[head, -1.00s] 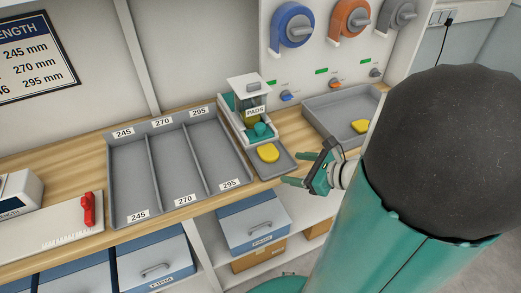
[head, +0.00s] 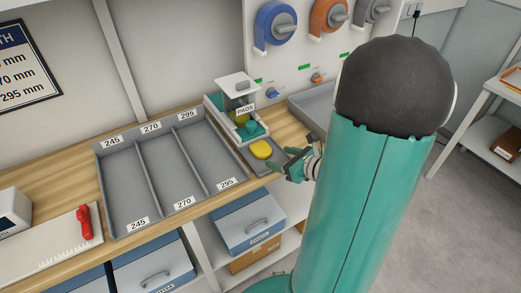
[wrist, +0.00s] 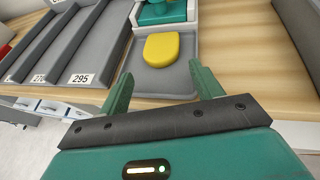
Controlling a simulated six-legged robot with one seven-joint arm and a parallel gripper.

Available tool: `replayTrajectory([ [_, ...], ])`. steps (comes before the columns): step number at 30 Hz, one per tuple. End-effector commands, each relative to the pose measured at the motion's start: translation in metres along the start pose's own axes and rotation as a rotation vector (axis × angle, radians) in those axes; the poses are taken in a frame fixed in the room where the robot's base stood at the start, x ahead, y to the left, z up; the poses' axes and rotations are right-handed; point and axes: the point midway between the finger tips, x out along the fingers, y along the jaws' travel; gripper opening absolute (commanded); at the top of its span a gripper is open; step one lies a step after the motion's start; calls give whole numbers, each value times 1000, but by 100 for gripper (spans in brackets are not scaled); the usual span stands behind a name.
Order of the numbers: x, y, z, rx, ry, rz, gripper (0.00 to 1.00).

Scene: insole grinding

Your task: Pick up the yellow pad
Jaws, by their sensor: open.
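A yellow pad (head: 261,149) lies on the small grey tray (head: 272,166) in front of the pad dispenser (head: 236,110). In the wrist view the yellow pad (wrist: 161,47) sits on the grey tray (wrist: 165,81), beyond my fingertips and roughly centred between them. My gripper (wrist: 158,82) is open and empty, its two green fingers apart. In the head view my gripper (head: 285,167) is just right of the tray, close to the pad but apart from it.
A grey bin with three lanes (head: 170,168) labelled 245, 270 and 295 stands left of the dispenser. Another grey tray (head: 312,106) is behind my arm on the right. Blue drawers (head: 247,226) are below the bench top. Grinding wheels (head: 277,24) are on the wall panel.

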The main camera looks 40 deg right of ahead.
Motion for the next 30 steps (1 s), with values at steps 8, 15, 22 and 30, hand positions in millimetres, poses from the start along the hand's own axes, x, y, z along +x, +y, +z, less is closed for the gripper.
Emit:
replayTrajectory([
  [8, 27, 0, 2, 0, 0, 2, 65],
  [15, 58, 0, 4, 1, 1, -1, 65],
  [22, 60, 0, 4, 1, 1, -2, 65],
  [30, 60, 0, 4, 1, 1, -2, 32],
])
